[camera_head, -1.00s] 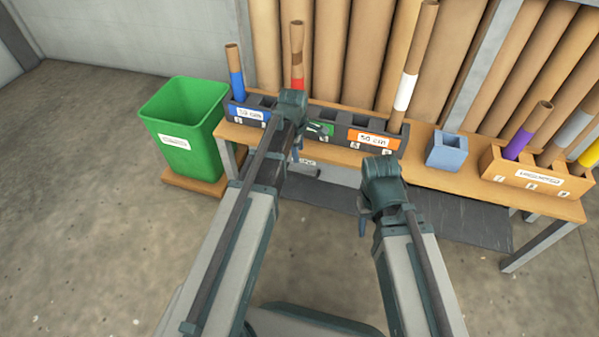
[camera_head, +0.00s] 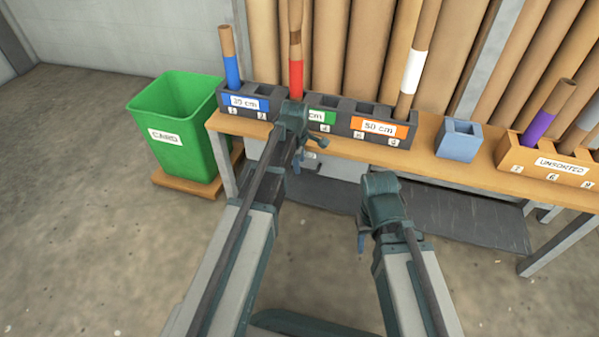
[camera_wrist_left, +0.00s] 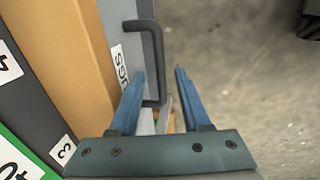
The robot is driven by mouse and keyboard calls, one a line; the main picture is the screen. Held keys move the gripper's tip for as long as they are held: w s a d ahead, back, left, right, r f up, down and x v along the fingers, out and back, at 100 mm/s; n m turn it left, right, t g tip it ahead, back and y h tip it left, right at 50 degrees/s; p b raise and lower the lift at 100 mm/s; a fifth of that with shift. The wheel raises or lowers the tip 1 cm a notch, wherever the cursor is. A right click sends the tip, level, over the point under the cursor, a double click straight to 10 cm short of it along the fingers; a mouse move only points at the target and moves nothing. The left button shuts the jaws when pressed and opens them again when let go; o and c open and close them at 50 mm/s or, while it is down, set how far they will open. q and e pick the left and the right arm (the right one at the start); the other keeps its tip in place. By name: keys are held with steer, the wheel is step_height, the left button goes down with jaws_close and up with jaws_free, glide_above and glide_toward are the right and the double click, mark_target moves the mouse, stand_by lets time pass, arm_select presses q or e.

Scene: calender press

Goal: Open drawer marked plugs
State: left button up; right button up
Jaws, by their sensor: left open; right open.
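The drawer (camera_wrist_left: 150,25) is a grey front under the bench top, with a black bar handle (camera_wrist_left: 161,60) and a white label (camera_wrist_left: 120,68) that is partly hidden; its last letters read "GS". In the head view the drawer front (camera_head: 338,166) is largely behind my left arm and looks shut. My left gripper (camera_wrist_left: 160,72) is open, with the handle's bar between its blue fingers in the picture; I cannot tell whether they touch it. It also shows in the head view (camera_head: 298,160). My right gripper (camera_head: 361,243) is open and empty, low in front of the bench.
A green card bin (camera_head: 185,130) stands left of the bench. A dark shelf (camera_head: 460,215) lies below. The floor in front is clear.

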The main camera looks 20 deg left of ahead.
arm_select(q)
steer(key=shift+w+f+b, duration=0.15)
steer(key=shift+f+b, duration=0.15)
steer(key=shift+f, duration=0.35)
jaws_close()
stand_by(1.0)
